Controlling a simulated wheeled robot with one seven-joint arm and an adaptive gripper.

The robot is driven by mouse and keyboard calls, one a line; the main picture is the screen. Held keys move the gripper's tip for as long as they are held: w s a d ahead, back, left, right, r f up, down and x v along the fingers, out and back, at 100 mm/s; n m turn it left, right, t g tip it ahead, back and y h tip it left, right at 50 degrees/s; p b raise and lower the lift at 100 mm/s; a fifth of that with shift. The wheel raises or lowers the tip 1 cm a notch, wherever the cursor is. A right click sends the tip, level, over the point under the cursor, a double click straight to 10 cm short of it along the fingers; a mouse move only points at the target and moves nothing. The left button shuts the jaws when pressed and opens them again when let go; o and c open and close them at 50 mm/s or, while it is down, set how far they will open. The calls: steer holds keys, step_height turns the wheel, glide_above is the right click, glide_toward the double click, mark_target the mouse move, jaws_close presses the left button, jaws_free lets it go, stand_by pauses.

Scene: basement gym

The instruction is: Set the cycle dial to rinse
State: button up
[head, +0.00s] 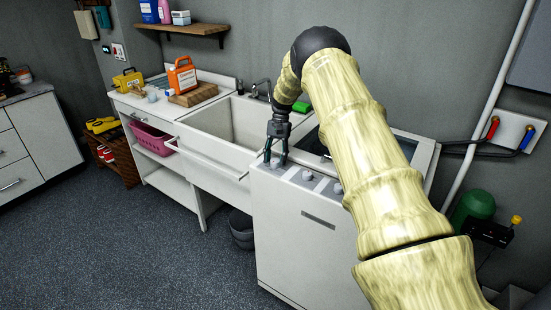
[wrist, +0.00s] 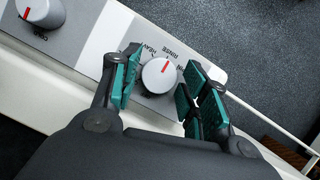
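The cycle dial (wrist: 157,77) is a round white knob with a red mark on a grey panel strip. Printed words around it include HEAVY and RINSE; another is partly covered by a finger. The red mark points up and slightly right, near RINSE; I cannot tell if it is exactly on it. My gripper (wrist: 163,84) is open, its teal-padded fingers on either side of the dial. The left pad is close to the knob, and a small gap shows on the right. In the head view my gripper (head: 275,156) points down at the left end of the white machine's (head: 302,235) top panel.
Another knob (wrist: 40,10) with a red mark sits further along the panel. The head view shows two more knobs right of my gripper. A white sink (head: 215,120) adjoins the machine on the left. Grey floor (head: 130,235) is open in front.

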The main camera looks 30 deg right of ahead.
steer(key=shift+o, duration=0.5)
steer(key=v, duration=1.2)
